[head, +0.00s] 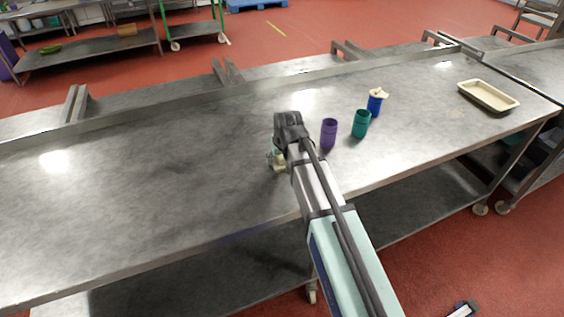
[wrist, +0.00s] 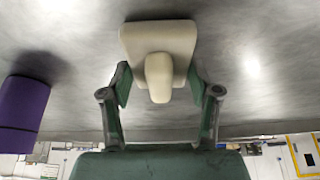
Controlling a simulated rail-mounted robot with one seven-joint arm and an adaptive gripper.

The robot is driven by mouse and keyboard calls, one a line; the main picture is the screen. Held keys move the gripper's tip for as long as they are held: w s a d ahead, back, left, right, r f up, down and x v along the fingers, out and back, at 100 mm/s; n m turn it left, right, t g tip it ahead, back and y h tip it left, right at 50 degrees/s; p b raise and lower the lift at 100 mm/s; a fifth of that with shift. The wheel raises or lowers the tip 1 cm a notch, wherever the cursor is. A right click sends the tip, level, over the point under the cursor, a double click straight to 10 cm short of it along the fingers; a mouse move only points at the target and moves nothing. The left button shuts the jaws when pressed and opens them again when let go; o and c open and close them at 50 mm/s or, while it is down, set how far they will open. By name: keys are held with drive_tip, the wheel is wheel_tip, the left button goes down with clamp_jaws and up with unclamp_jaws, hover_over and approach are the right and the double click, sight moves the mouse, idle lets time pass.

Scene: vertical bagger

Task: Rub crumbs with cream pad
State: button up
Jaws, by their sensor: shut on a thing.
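My gripper (wrist: 158,88) is shut on the cream pad (wrist: 158,38), with one finger on each side of its rounded handle. The pad's flat block is beyond the fingertips, close to the steel bench top; I cannot tell whether it touches. In the head view, my gripper (head: 277,158) is low over the front middle of the bench, mostly hidden behind my arm. A small cream part of the pad (head: 280,167) shows there. I cannot make out any crumbs in either view.
On the steel bench (head: 130,170), a purple cup (head: 329,134), a teal cup (head: 361,124) and a blue cup (head: 375,105) with a cream thing in its top stand right of my gripper. A beige tray (head: 463,91) lies at far right. The bench's left side looks clear.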

drive_tip(key=shift+w+a, duration=0.3)
drive_tip(key=shift+w, duration=0.3)
drive_tip(key=shift+w+a, duration=0.25)
drive_tip(key=shift+w, duration=0.35)
wheel_tip(320, 180, up, 3)
drive_tip(key=shift+s+r+p, duration=0.15)
drive_tip(key=shift+p, duration=0.7)
drive_tip(key=shift+r+p, duration=1.4)
drive_tip(key=shift+r, duration=1)
